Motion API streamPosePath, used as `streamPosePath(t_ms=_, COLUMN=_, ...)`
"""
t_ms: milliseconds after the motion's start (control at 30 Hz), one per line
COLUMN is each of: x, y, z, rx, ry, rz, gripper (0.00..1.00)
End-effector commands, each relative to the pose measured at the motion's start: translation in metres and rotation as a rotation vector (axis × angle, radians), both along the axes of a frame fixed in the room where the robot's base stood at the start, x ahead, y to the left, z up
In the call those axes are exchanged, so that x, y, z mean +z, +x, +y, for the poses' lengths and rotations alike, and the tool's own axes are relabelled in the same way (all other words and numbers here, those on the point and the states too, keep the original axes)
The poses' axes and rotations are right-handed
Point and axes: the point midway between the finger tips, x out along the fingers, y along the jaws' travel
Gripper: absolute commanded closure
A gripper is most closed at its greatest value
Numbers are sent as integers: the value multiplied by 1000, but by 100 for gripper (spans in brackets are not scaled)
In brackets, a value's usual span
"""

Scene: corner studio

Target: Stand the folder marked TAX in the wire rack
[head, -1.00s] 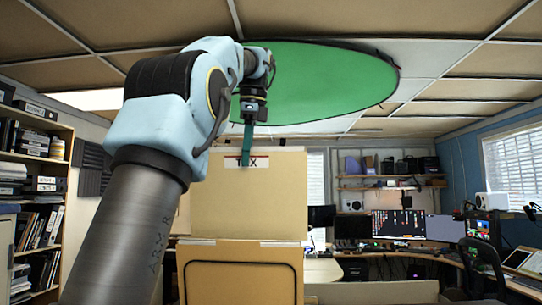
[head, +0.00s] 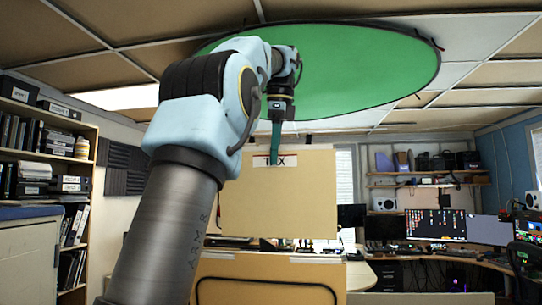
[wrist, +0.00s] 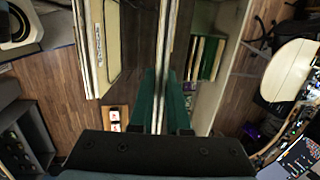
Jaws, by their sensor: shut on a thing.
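The tan folder (head: 285,205) carries a white label reading TAX, partly covered by my gripper's finger. My gripper (head: 276,150) is shut on the folder's top edge, and the folder hangs upright in the air. In the wrist view, my teal gripper fingers (wrist: 158,100) close around the folder, seen edge-on as a thin pale strip (wrist: 166,40). Below it in the head view, a black wire loop (head: 265,280), apparently part of the wire rack, shows against another tan folder or panel (head: 215,268). A narrow gap separates the held folder from that panel. The rack's slots are hidden.
In the wrist view, upright tan folders (wrist: 92,45) are left of the held folder, and a pale compartment with green and cream folders (wrist: 208,55) is right. A shelf of binders (head: 45,150) stands left in the head view. A desk with monitors (head: 435,224) is right.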

Motion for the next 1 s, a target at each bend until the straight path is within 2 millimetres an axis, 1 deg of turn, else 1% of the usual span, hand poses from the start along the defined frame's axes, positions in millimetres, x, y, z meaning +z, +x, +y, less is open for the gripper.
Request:
streamPosePath(t_ms=167, x=-6, y=1, z=0, rx=-1, ry=0, rz=1, gripper=100)
streamPosePath(t_ms=867, x=-51, y=10, z=-3, rx=0, ry=0, rz=0, gripper=100)
streamPosePath(t_ms=1000, x=-63, y=12, z=-3, rx=0, ry=0, rz=0, gripper=100)
